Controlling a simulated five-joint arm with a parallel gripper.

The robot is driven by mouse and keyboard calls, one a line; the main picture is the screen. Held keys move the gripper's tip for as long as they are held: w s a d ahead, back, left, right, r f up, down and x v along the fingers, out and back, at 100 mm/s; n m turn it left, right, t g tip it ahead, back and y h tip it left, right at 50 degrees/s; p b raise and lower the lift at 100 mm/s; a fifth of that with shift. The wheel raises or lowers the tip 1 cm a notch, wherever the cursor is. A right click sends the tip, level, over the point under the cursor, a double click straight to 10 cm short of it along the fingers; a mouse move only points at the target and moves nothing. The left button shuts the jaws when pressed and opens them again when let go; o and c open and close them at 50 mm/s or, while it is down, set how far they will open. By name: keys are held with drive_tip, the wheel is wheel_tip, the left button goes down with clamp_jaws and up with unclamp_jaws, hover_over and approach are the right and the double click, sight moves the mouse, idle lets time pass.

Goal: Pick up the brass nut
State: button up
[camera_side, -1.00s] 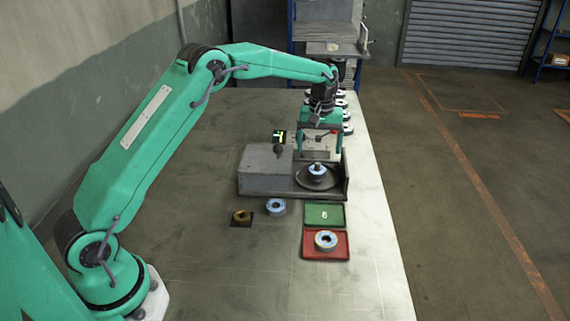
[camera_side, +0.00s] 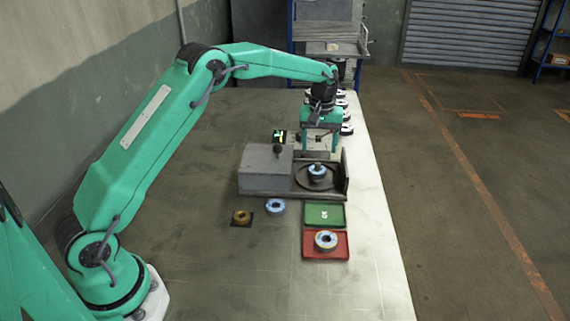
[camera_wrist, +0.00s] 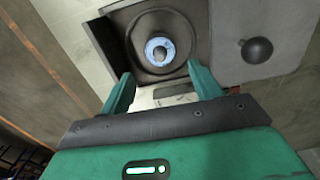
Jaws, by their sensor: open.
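The brass nut (camera_side: 242,216) is a small gold-brown ring on a dark square pad (camera_side: 251,224) on the table, left of a loose blue-grey disc. It does not show in the wrist view. My gripper (camera_side: 320,149) is open above the back of the fixture, well behind and to the right of the nut. Its two green fingers also show in the wrist view (camera_wrist: 160,76), apart, with nothing visibly held between them.
A grey fixture (camera_side: 266,170) holds a blue disc (camera_wrist: 160,50) in its round recess; a black knob (camera_wrist: 257,50) stands on its block. A loose disc (camera_side: 275,207) lies beside the nut. A green tray (camera_side: 313,215) and red tray (camera_side: 312,252) sit right. Front-left table is clear.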

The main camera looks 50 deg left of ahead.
wheel_tip(320, 180, up, 5)
drive_tip(key=m, duration=1.6)
hover_over(241, 210)
drive_tip(key=d, duration=0.2)
wheel_tip(241, 210, down, 7)
drive_tip(key=shift+s+a+f, duration=0.2)
drive_tip(key=shift+s, duration=0.15)
drive_tip(key=shift+f, duration=1.3)
drive_tip(key=shift+f, duration=2.55)
